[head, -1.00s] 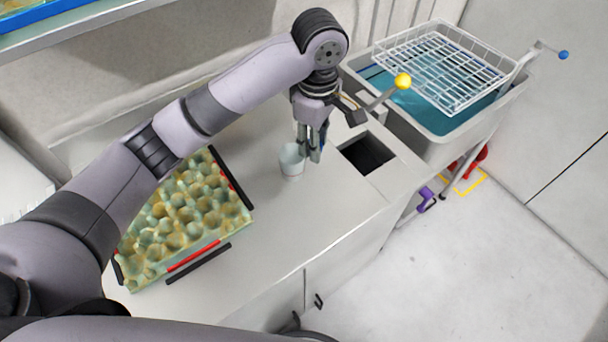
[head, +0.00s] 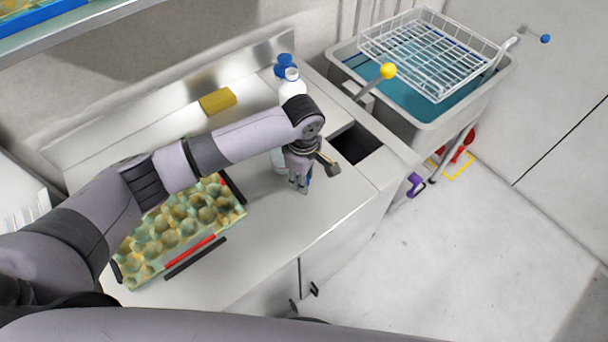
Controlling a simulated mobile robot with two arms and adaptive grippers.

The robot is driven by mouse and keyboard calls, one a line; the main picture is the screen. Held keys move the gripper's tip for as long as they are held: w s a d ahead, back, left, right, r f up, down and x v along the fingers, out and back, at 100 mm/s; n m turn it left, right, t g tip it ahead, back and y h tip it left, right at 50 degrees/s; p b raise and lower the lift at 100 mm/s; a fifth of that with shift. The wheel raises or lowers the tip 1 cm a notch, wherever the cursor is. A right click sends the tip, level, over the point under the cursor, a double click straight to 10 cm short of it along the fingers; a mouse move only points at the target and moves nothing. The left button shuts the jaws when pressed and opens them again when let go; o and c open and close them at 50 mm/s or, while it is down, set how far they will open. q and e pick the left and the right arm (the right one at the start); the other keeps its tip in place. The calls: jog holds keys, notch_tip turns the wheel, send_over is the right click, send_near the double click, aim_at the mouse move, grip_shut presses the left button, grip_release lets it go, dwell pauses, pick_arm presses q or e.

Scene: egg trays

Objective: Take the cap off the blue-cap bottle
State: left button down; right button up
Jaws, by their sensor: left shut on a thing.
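A blue cap (head: 284,65) shows at the back of the counter. Right in front of it stands a white bottle (head: 292,85) with a pale top; its lower part is behind my left arm. I cannot tell whether the blue cap sits on a separate bottle behind. My left gripper (head: 300,186) points down over the counter's front part, well in front of the bottles. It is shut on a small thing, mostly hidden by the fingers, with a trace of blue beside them. My right gripper is out of view.
A pale cup-like thing (head: 278,160) is partly hidden beside my left wrist. An egg tray (head: 206,246) lies left, a yellow sponge (head: 217,101) behind. A square opening (head: 356,144) and a grey basin (head: 425,122) with a wire basket (head: 430,50) lie right.

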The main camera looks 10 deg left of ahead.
pick_arm(q)
jog(key=c, duration=1.2)
grip_release()
jog(key=shift+f, duration=0.1)
jog(key=shift+s+r+b, duration=0.15)
jog(key=shift+r+b, duration=0.6)
jog(key=shift+r, duration=5.5)
